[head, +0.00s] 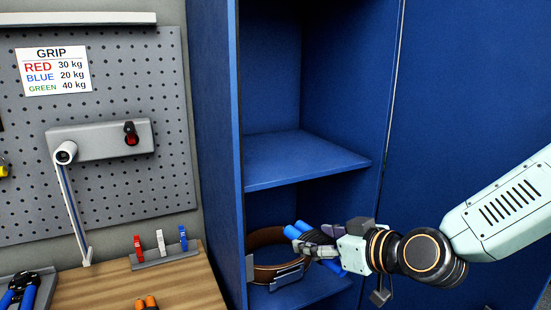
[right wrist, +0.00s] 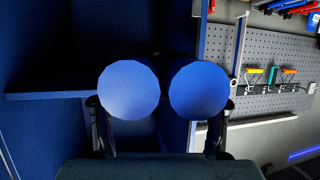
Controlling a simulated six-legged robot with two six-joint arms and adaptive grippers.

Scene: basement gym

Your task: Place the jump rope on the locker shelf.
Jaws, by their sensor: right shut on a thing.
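The jump rope, with blue handles and a dark coil, is in my right gripper (head: 318,245) in the head view. One blue handle (head: 298,229) sticks out beyond the fingers. In the right wrist view two round blue handle ends (right wrist: 128,92) fill the space between the fingers. The gripper is at the opening of the blue locker, below the front edge of the locker shelf (head: 300,160). The shelf's visible top is bare. Fingers and rope partly hide each other. My left gripper is not in view.
A brown belt (head: 262,272) lies in the compartment under the shelf, close to the rope. The locker's left side wall (head: 215,130) and right blue panel (head: 460,90) flank the opening. A wooden bench (head: 190,285) with small coloured grips and a pegboard (head: 120,190) stand at left.

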